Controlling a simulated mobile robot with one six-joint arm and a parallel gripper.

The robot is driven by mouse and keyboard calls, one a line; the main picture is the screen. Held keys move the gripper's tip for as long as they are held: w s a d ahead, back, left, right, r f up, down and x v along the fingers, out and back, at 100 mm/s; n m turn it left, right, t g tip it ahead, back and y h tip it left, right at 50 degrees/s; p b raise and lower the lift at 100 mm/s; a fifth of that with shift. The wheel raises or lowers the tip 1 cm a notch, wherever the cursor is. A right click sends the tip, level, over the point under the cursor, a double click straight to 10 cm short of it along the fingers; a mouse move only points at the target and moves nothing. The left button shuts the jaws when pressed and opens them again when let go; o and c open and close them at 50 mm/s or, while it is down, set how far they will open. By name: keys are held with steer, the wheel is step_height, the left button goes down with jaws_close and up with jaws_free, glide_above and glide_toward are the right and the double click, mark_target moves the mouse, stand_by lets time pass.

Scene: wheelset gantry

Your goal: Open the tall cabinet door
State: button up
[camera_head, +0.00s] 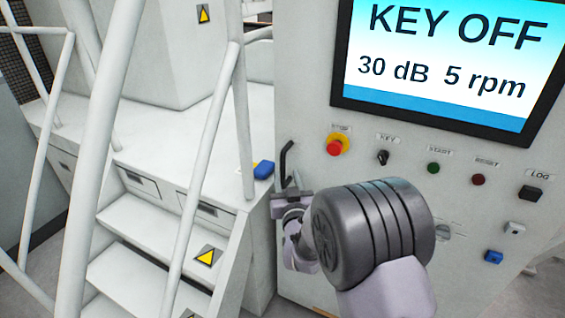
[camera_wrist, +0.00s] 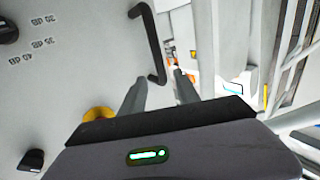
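A light grey cabinet front (camera_head: 308,105) with a screen fills the right half of the head view. A black bent bar handle (camera_head: 287,162) is on its left edge. In the wrist view the handle (camera_wrist: 147,35) runs down the grey panel, with its lower end near the gap between my fingertips. My gripper (camera_wrist: 161,78) is open, its two grey fingers apart with nothing clearly held. In the head view my gripper (camera_head: 290,190) is just below the handle, partly hidden by my arm. I cannot tell whether it touches the handle.
The cabinet front carries a red stop button (camera_head: 335,149), a key switch (camera_head: 382,157) and several other knobs. White stairs (camera_head: 150,222) with railings (camera_head: 212,140) stand close on the left. A blue item (camera_head: 263,170) lies on the white platform beside the handle.

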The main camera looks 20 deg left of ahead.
mark_target(283, 164)
steer(key=x, duration=0.8)
steer(key=shift+b, duration=0.35)
jaws_close()
steer(key=shift+f, duration=0.1)
stand_by(0.7)
